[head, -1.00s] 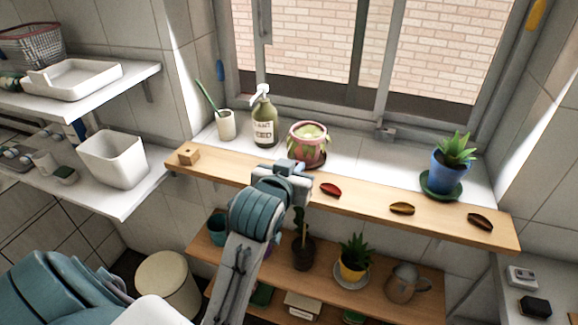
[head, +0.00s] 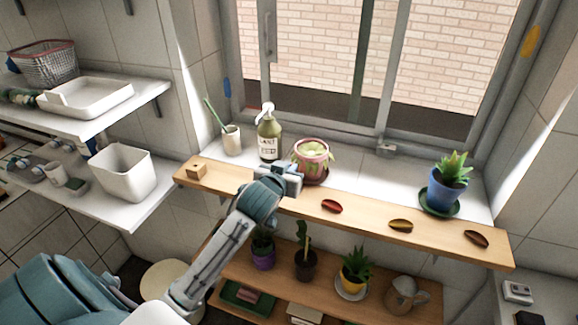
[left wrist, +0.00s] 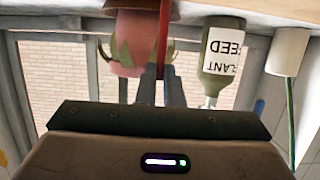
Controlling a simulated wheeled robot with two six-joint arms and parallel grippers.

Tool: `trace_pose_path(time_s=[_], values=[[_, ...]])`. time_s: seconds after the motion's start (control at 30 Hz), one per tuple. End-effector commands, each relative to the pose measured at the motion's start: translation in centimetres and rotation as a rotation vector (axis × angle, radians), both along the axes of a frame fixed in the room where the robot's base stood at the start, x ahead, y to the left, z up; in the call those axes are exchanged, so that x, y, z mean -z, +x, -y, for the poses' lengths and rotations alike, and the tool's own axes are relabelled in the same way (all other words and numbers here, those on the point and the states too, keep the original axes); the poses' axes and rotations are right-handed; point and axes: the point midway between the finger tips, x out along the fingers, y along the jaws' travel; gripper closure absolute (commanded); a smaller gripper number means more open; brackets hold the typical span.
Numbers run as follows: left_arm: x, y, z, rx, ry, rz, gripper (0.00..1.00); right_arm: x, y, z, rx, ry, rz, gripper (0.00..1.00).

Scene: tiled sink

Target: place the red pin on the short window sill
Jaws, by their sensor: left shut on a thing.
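My left gripper (head: 292,180) is over the wooden ledge in front of the window, just in front of the pink pot. In the left wrist view its fingers (left wrist: 160,90) are shut on a thin red pin (left wrist: 164,42), which stands out beyond the fingertips. In the head view the gripper hides the pin. The white window sill (head: 375,175) lies behind the wooden ledge (head: 365,217). I cannot tell whether the pin touches either surface. My right gripper is not in view.
The pink pot (head: 312,152), a plant-feed bottle (head: 269,140) and a white cup (head: 232,140) stand on the sill, with a blue potted plant (head: 447,185) at the right. A wooden block (head: 196,171) and red (head: 331,206) and brown pod-like pieces lie on the ledge.

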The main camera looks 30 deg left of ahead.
Motion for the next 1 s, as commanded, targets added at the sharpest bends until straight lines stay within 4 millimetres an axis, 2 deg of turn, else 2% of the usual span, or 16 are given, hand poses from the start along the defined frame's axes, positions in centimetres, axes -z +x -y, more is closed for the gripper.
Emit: trace_pose_path(time_s=[0.4, 0.43, 0.53, 0.87, 1.0], values=[[0.8, 0.0, 0.0, 0.001, 0.0, 0.001, 1.0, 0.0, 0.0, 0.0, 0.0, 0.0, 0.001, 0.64], [0.7, 0.0, 0.0, 0.0, 0.0, 0.001, 0.89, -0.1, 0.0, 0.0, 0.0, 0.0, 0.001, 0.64], [0.7, 0.0, 0.0, 0.001, 0.0, 0.002, 0.71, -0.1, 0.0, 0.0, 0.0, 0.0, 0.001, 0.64], [0.3, 0.0, 0.0, 0.001, 0.0, 0.003, 0.71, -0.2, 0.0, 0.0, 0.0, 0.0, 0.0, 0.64], [0.2, -1.4, 0.4, 0.002, 0.002, 0.003, 0.71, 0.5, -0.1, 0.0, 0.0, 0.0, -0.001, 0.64]])
